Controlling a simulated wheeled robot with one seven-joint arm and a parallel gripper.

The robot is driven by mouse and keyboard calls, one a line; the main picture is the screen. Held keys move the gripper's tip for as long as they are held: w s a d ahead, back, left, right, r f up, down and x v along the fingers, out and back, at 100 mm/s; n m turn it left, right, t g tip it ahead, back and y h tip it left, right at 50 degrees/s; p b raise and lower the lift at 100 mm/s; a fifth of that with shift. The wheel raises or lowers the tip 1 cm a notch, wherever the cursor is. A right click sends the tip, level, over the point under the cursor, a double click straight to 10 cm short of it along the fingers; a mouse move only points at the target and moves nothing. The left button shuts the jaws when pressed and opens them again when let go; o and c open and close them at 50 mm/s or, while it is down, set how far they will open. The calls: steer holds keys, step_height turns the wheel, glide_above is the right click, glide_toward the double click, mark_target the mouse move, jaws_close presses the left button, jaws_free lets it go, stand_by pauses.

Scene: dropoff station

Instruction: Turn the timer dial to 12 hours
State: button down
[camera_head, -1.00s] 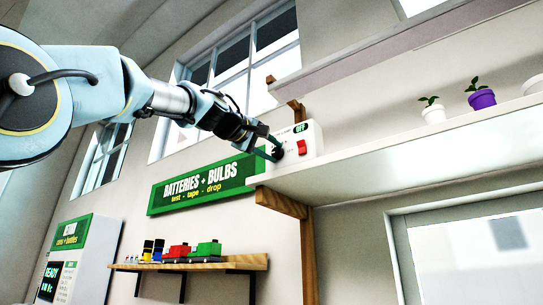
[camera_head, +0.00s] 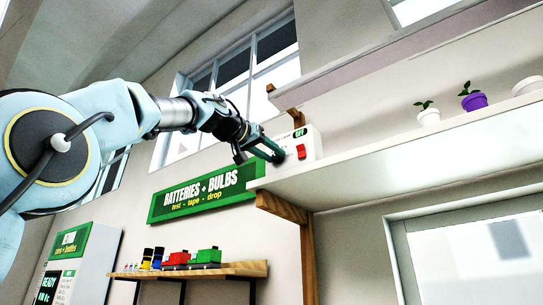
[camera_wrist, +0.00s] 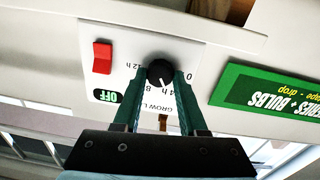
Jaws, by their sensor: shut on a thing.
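The white timer box (camera_head: 308,147) stands on the high shelf, with a red switch (camera_head: 301,152) and an OFF label on its front. In the wrist view the box (camera_wrist: 125,45) appears upside down. Its round black dial (camera_wrist: 160,72) has 0, 4h, 8h and 12h printed around it, and a small white mark shows on its lower edge, roughly on the 4h–8h side. My gripper (camera_wrist: 161,78) is shut on the dial, a green finger on either side. In the head view my gripper (camera_head: 276,154) hides the dial.
The shelf (camera_head: 400,150) carries plant pots to the right, a white one (camera_head: 429,116) and a purple one (camera_head: 474,101). A green sign (camera_head: 205,193) hangs left of the shelf. A lower shelf (camera_head: 240,269) holds several coloured items.

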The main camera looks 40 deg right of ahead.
steer(key=m, duration=0.6)
steer(key=shift+f, duration=0.15)
steer(key=shift+m, duration=0.4)
steer(key=shift+c, duration=2.3)
jaws_free()
steer(key=b+v, duration=0.5)
steer(key=v, duration=0.5)
steer(key=shift+a+r, duration=0.2)
steer(key=shift+a, duration=0.15)
